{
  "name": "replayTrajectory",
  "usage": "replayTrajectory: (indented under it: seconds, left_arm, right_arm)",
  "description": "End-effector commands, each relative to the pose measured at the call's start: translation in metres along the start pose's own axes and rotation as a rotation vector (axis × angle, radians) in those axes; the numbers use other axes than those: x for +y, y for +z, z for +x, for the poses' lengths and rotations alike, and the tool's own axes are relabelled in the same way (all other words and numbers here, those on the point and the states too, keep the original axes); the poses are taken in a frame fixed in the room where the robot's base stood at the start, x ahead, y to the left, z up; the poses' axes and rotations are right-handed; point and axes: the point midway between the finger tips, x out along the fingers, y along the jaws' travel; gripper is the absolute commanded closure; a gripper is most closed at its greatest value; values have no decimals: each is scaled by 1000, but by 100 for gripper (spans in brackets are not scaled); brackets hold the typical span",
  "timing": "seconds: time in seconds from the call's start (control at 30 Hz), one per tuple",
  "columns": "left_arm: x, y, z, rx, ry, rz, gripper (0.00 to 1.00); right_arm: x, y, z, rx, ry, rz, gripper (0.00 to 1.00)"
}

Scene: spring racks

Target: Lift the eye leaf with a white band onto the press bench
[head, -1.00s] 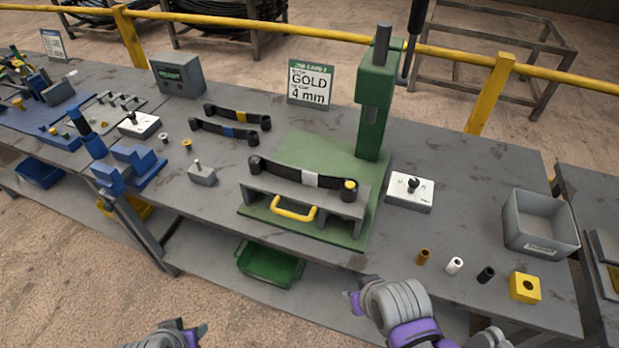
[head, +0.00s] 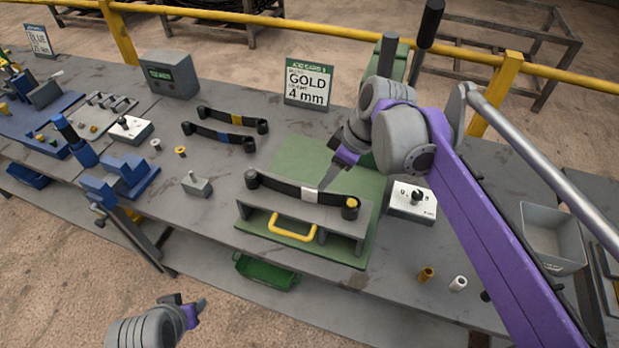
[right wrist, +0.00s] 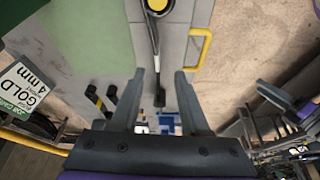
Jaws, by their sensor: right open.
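The eye leaf with a white band (head: 312,195) is a dark, slightly bowed strip with an eye at each end; its right eye shows yellow. It lies across a grey stand (head: 275,220) with a yellow handle, on the green base plate (head: 325,155) of the press. My right gripper (head: 327,184) points down at the leaf, close to the white band. In the right wrist view its open fingers (right wrist: 160,78) are on either side of the dark leaf (right wrist: 155,45); contact cannot be told. My left gripper (head: 190,306) is low at the left, away from the bench.
Two other leaves, with a yellow band (head: 235,118) and a blue band (head: 220,135), lie behind left. A GOLD 4 mm card (head: 308,85) stands at the back. A white control box (head: 412,203) and grey bin (head: 552,238) are at right. My right arm hides part of the press.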

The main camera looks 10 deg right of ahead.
Motion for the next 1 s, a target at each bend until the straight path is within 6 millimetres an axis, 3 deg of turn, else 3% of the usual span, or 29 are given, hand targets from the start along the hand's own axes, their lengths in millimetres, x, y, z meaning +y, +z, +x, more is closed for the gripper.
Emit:
replayTrajectory:
  seconds: [0.17, 0.4, 0.67, 1.0]
  left_arm:
    - [0, -1, -1, 1, 0, 0, 54]
    - [0, 2, 2, -2, 0, 0, 54]
    - [0, 2, 2, -2, 0, 0, 54]
    - [0, 2, 2, -2, 0, 0, 54]
  right_arm:
    - [12, -14, -2, 16, -33, -85, 55]
    - [10, -14, 35, 16, -35, -90, 55]
    - [8, -14, 57, 16, -34, -89, 55]
    - [4, -12, 99, 17, -33, -88, 55]
